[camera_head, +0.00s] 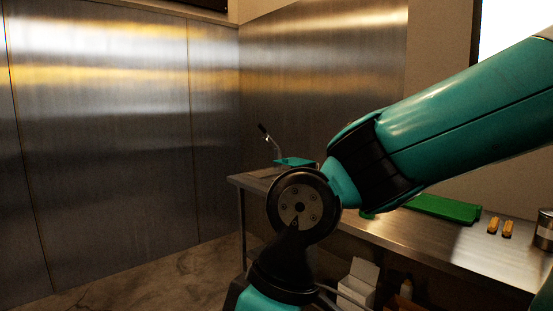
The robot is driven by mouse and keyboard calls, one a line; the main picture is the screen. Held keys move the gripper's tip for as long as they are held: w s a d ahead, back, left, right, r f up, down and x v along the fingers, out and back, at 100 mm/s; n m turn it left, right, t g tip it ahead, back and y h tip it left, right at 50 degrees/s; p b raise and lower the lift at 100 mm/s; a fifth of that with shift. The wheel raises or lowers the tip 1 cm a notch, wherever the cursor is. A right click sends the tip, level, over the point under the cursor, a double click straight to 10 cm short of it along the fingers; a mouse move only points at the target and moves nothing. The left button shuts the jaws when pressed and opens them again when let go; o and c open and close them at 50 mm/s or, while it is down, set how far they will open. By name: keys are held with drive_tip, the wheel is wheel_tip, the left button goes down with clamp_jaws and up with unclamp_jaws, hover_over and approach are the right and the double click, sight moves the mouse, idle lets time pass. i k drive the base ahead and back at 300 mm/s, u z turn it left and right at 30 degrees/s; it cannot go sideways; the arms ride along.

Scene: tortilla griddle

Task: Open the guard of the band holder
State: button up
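A small teal flat piece (294,161) shows at the far left end of the steel table, partly behind my arm. A thin upright rod with a dark tip (264,130) rises just left of it, leaning to the left. I cannot tell whether these belong to the band holder, and no guard can be made out. My teal and black arm crosses the middle and right of the view and hides much of the table. My gripper is not in view.
The steel table (455,245) runs along the right wall. A green board (445,208), two small yellow-brown pieces (500,227) and a metal can (545,230) are on it. A white box (358,281) is below. The floor (150,277) at left is clear.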

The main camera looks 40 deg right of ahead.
sight(295, 161)
drive_tip(key=i, duration=1.35)
drive_tip(key=z, duration=0.85)
drive_tip(key=i, duration=2.05)
drive_tip(key=z, duration=0.2)
